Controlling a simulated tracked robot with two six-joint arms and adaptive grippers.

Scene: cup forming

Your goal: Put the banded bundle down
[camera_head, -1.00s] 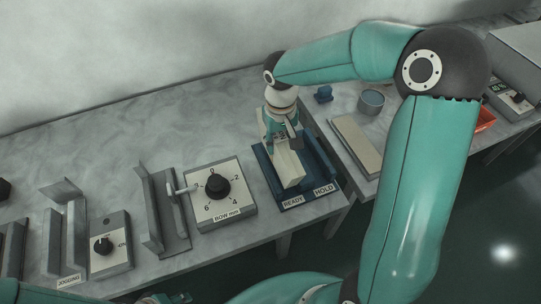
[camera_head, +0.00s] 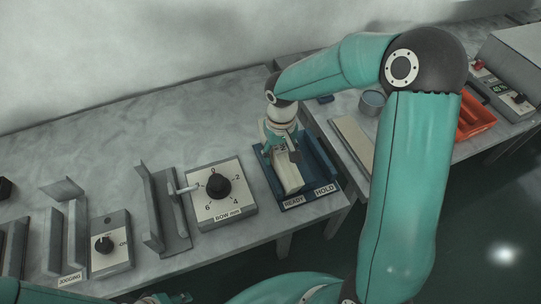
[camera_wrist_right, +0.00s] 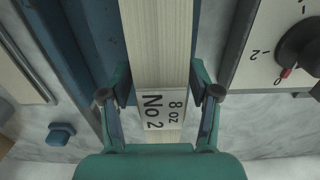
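The banded bundle (camera_head: 287,174) is a long pale stack over the READY side of the blue tray (camera_head: 325,165). I cannot tell whether its underside touches the tray floor. My right gripper (camera_head: 281,150) points down at the bundle's far part. In the right wrist view the bundle (camera_wrist_right: 158,50) runs between the fingers of my right gripper (camera_wrist_right: 160,90), which press close to both sides. A band labelled "8 oz No 2" (camera_wrist_right: 163,109) lies across it. Only a bit of my left gripper (camera_head: 180,297) shows at the bottom edge, away from the bundle.
The HOLD side of the tray looks empty. Left of the tray is the BOW mm dial box (camera_head: 220,195), then metal brackets (camera_head: 165,215) and a switch box (camera_head: 111,240). To the right are a pale board (camera_head: 352,142), a grey cup (camera_head: 372,102) and an orange tray (camera_head: 477,117).

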